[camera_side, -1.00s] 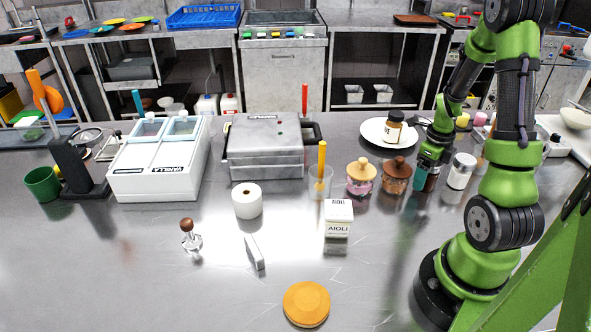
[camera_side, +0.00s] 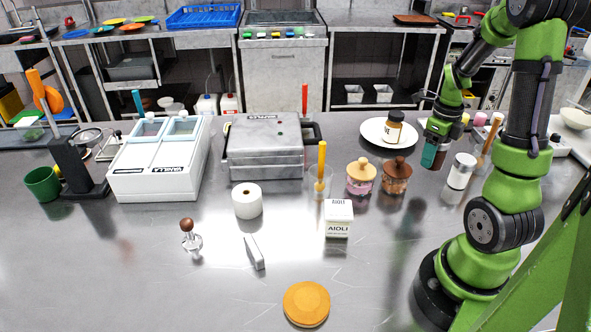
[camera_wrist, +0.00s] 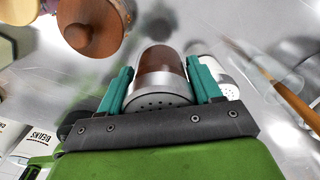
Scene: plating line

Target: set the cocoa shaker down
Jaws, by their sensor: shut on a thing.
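The cocoa shaker (camera_wrist: 158,61), a brown cylinder with a perforated metal lid, is between the teal fingers of my gripper (camera_wrist: 160,88) in the wrist view. The fingers are shut on its sides. In the side view, my gripper (camera_side: 435,156) is at the right of the counter, in front of the white plate. There the shaker (camera_side: 441,160) shows only as a dark strip beside the teal finger and looks roughly upright. I cannot tell from these views how far its base is from the counter.
A white shaker with a metal lid (camera_side: 461,171) stands close to the right of my gripper. A brown jar with a wooden lid (camera_side: 396,176) and a pink jar (camera_side: 361,177) stand to the left. A white plate (camera_side: 372,134) bears a brown bottle (camera_side: 394,128).

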